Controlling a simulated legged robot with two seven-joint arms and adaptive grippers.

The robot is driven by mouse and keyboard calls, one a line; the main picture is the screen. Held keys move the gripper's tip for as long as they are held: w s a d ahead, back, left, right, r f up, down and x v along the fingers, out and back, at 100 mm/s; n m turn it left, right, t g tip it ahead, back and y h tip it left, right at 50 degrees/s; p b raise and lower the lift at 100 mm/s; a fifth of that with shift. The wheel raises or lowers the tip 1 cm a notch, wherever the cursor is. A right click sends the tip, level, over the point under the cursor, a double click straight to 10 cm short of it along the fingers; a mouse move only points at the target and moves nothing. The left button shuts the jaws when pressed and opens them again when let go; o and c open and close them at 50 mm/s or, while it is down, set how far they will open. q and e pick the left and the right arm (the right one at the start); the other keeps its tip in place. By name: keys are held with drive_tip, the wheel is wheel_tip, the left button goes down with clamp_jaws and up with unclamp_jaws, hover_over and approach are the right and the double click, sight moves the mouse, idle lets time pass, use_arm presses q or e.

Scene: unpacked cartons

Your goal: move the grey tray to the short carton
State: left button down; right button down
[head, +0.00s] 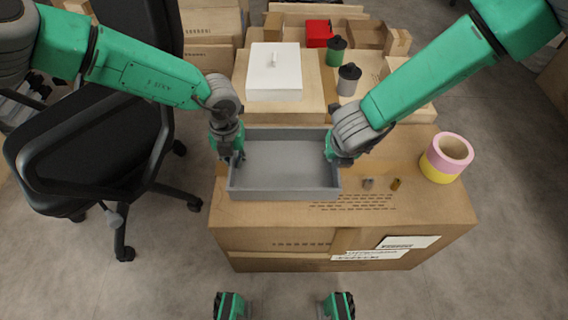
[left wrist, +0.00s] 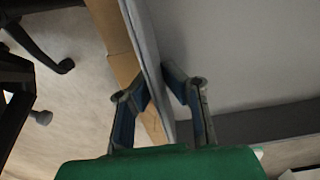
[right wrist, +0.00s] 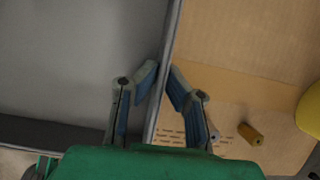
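The grey tray (head: 285,190) is an open, shallow box over the left part of the top of a large brown carton (head: 380,215); I cannot tell whether it rests on it or is slightly raised. It looks empty and level. My left gripper (head: 232,157) has its fingers on both sides of the tray's left wall, closed on it; the left wrist view (left wrist: 160,80) shows the wall between the fingertips. My right gripper (head: 334,153) is closed the same way on the right wall, seen in the right wrist view (right wrist: 164,77). I cannot tell which carton is the short one.
Behind the tray, a white lidded box (head: 274,75) and a grey canister (head: 348,80) stand on other cartons, with a green canister (head: 336,50) and red box (head: 319,33). A pink-and-yellow roll (head: 447,158) and two small pieces lie right of the tray. An office chair (head: 95,150) stands left.

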use_arm(q)
drive_tip(key=shift+r, duration=0.15)
use_arm(e)
drive_tip(key=shift+r, duration=0.1)
